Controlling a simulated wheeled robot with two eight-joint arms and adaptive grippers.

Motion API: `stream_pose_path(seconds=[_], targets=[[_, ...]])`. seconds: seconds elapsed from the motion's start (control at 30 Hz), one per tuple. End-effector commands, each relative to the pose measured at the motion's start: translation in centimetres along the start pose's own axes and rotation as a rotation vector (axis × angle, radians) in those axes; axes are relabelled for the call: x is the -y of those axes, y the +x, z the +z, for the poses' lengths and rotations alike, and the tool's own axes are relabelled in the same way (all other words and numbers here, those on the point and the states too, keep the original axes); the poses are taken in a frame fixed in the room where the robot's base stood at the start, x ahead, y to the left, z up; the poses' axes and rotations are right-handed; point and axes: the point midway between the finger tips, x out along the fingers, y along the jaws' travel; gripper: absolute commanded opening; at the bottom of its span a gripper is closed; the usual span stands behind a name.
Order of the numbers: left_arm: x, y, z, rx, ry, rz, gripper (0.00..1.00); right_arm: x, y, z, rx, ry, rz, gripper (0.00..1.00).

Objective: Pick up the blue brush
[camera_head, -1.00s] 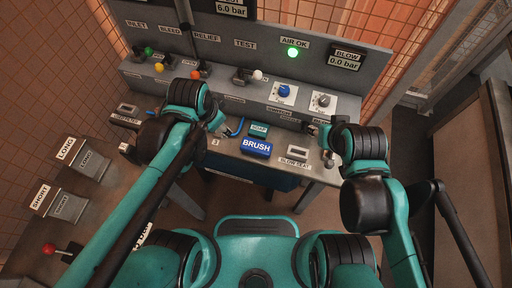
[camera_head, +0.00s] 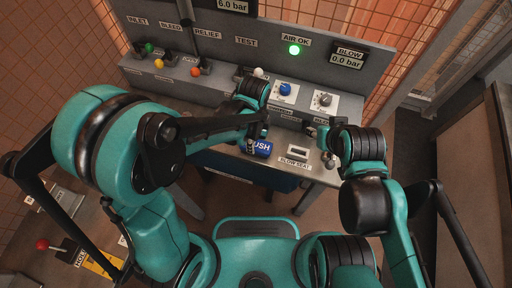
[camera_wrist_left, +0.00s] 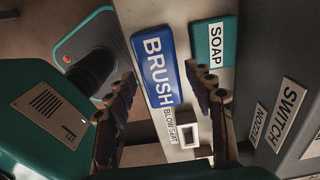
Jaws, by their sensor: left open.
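The blue brush (camera_head: 263,148) is a blue block with a white BRUSH label on the grey bench. In the head view my left gripper hides its left part. In the left wrist view the brush (camera_wrist_left: 153,70) shows almost whole, in line with the gap between the fingers. My left gripper (camera_head: 257,136) is over the brush, open and empty; its spread fingers also show in the left wrist view (camera_wrist_left: 162,82). I cannot tell whether they touch the brush. My right gripper (camera_head: 322,145) is at the bench's right side, small and partly hidden by its arm.
A teal SOAP block (camera_wrist_left: 215,50) lies close beside the brush. The BLOW SEAT fixture (camera_head: 297,151) is to the right. Behind stands a panel with valves, a blue knob (camera_head: 285,89) and a lit green lamp (camera_head: 294,50). A red-knobbed lever (camera_head: 43,244) is at lower left.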

Motion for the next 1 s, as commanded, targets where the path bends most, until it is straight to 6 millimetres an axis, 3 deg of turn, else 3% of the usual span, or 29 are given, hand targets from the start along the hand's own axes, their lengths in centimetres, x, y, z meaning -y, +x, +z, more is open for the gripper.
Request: stream_pose_path(seconds=[0.03,0.2,0.43,0.47,0.6,1.0], targets=[[0.0,1.2,0.0,0.000,0.000,0.000,0.53,0.0,0.7,0.5,0.000,0.000,0.000,0.40],[-0.1,3.6,0.0,0.000,-0.002,-0.001,0.53,0.0,1.6,1.1,0.000,0.000,0.000,0.40],[-0.1,3.6,0.0,0.000,-0.002,-0.001,0.53,0.0,1.4,1.0,0.000,0.000,0.000,0.40],[-0.1,3.6,0.0,0.000,-0.002,-0.001,0.48,0.0,1.4,1.0,0.000,0.000,0.000,0.40],[-0.1,3.6,0.0,0.000,-0.003,-0.001,0.11,0.0,1.4,1.0,0.000,0.000,0.000,0.40],[-0.1,3.0,-0.1,0.000,-0.003,-0.001,0.10,0.0,1.1,0.8,0.000,0.000,0.000,0.40]])
